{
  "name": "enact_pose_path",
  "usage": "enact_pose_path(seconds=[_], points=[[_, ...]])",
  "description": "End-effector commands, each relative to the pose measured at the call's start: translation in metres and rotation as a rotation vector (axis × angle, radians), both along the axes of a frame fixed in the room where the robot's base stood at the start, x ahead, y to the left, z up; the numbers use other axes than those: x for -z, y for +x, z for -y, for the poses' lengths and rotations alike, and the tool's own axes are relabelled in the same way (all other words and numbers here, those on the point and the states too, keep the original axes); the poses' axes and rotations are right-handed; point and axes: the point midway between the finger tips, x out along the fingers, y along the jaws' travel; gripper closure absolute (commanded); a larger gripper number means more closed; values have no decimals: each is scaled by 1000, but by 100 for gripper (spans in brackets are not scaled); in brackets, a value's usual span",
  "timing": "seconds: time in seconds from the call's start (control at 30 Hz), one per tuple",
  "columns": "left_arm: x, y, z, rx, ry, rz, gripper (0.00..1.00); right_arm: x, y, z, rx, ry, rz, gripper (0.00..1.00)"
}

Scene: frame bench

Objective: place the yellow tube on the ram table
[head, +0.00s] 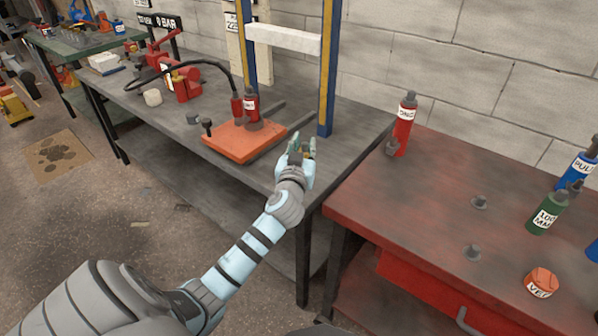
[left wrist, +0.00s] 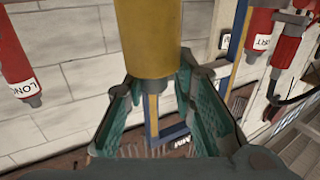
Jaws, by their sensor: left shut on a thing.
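The yellow tube (left wrist: 147,40) stands large between the green fingers of my left gripper (left wrist: 158,82) in the left wrist view. My right gripper is out of view.
A frame with blue and yellow posts (head: 328,80) rises behind the gripper. A red pump (head: 183,84) with a black hose is at left. The red bench (head: 430,200) at right holds a red LONG cylinder (head: 404,128), a green cylinder (head: 546,214) and an orange piece (head: 541,283).

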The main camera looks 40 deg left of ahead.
Motion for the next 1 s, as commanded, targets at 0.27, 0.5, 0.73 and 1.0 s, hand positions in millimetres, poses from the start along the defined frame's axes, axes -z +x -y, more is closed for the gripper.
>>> enact_pose_path(seconds=[0.27,0.5,0.73,1.0], points=[[54,0,0,1,0,1,100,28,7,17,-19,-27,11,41],[67,0,0,2,0,2,100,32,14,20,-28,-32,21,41],[67,0,0,1,0,1,56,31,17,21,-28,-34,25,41],[66,-1,1,2,1,2,56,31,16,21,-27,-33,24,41]])
